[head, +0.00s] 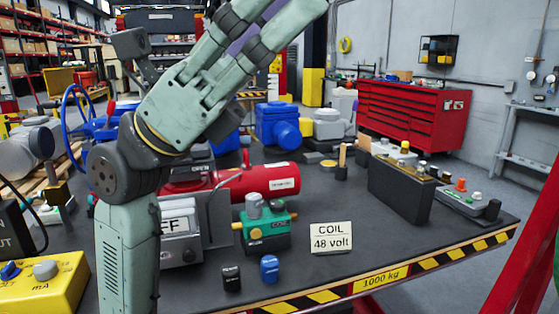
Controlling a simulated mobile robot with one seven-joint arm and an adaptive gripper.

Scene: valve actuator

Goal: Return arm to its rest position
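My arm (195,95) crosses the left half of the head view. One pale green link rises from the bottom edge to a dark grey joint, and further links slant up to the right and leave at the top edge. My gripper is not in this view, so its fingers and anything in them cannot be seen. The arm hides part of the workbench (330,275) and some of the things on it.
On the bench are a red cylinder (270,180), a green valve block (263,228), a "COIL 48 volt" sign (331,238), black (231,278) and blue (269,268) knobs, a dark box (400,190) and a yellow meter box (45,285). The front right bench top is clear.

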